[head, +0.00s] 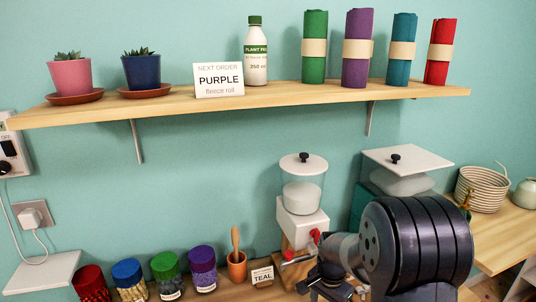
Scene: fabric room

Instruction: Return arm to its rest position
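My arm (415,245) fills the lower right of the head view, its large dark ribbed housing nearest the camera. A grey link reaches left from it, low in front of the dispensers. My gripper (328,284) seems to be the dark parts at the bottom, partly cut off by the frame edge. Its fingers cannot be made out clearly, and no held object can be made out. The arm hides part of the counter and the lower part of the right dispenser (404,160).
A wooden shelf (200,103) spans the wall above, holding fabric rolls, a bottle (256,55), plants and a sign (218,80). Below stand a white dispenser (302,200), several coloured jars (165,275), a pot (236,266), a TEAL card (262,276) and a basket (480,190).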

